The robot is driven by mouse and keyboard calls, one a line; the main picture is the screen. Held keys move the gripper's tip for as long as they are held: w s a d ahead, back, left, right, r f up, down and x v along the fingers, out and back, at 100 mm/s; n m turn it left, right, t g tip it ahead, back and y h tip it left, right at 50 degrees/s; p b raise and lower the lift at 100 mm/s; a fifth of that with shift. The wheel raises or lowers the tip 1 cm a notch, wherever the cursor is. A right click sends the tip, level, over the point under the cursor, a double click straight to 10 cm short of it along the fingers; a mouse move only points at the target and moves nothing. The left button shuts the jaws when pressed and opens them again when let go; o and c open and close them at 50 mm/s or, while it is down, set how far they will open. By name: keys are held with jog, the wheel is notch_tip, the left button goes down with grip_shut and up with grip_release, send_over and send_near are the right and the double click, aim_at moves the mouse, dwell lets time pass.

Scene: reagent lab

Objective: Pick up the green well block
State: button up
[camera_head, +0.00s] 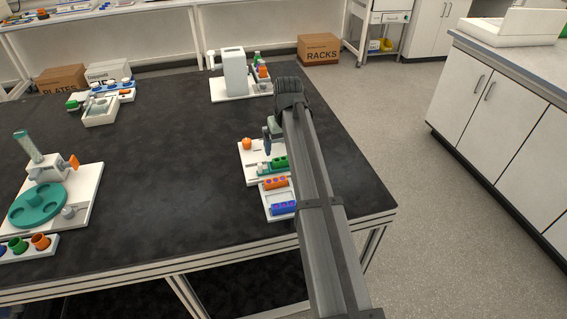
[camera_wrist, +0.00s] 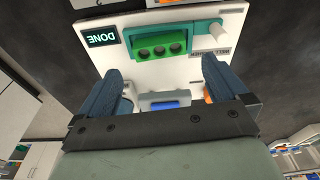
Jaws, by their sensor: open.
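The green well block (camera_head: 279,162) sits at the station on the right part of the black table, partly hidden by my arm in the head view. In the wrist view the green well block (camera_wrist: 160,47) shows its row of dark wells and lies in a teal holder (camera_wrist: 126,33) on a white panel. My gripper (camera_wrist: 162,88) is open and empty. Its two blue fingers are spread apart, and the block appears beyond and between them, not touched. In the head view my gripper (camera_head: 268,138) is near the station, mostly hidden by my arm.
Orange (camera_head: 276,183) and blue (camera_head: 283,207) well blocks lie in a white tray just in front of the green one. An orange round object (camera_head: 247,143) stands at the station's left. A white device (camera_head: 235,72) stands behind. The table's middle is clear.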

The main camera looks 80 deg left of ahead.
aim_at(283, 158)
jog(key=shift+a+f, duration=0.1)
jog(key=shift+f, duration=2.45)
jog(key=shift+c, duration=0.3)
jog(key=c, duration=1)
jog(key=shift+o, duration=0.2)
